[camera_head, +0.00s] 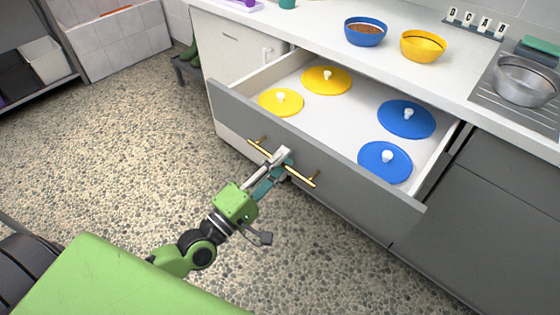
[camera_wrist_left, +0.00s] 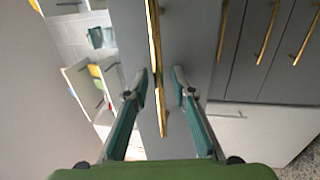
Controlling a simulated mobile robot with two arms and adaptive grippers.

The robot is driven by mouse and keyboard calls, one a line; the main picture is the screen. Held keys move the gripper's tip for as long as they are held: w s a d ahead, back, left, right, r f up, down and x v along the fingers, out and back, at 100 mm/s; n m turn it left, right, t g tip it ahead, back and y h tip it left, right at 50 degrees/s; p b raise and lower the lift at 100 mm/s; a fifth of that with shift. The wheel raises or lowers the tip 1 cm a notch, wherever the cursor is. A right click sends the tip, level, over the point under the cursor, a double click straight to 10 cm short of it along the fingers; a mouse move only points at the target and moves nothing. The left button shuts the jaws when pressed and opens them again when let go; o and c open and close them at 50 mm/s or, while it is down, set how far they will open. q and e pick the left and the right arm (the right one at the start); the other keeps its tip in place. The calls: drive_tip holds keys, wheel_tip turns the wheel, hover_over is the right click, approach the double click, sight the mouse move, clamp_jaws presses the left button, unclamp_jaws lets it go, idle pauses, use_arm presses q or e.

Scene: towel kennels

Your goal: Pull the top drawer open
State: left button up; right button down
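The top drawer (camera_head: 330,155) of the grey cabinet stands pulled out, with its white inside showing. Its long brass handle (camera_head: 305,178) runs along the grey front. My left gripper (camera_head: 279,162) is at the middle of this handle in the head view and covers part of it. In the left wrist view the handle (camera_wrist_left: 155,45) runs between the two teal fingers (camera_wrist_left: 156,95), which stand apart with a gap on both sides of the bar. My right gripper is not in view.
Two yellow lids (camera_head: 326,80) and two blue lids (camera_head: 406,119) lie in the drawer. A blue bowl (camera_head: 365,32), a yellow bowl (camera_head: 423,46) and a metal bowl (camera_head: 525,81) stand on the counter (camera_head: 455,82). The speckled floor (camera_head: 110,150) is clear at the left.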

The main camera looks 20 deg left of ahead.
use_arm(q)
drive_tip(key=v, duration=1.2)
idle(0.5)
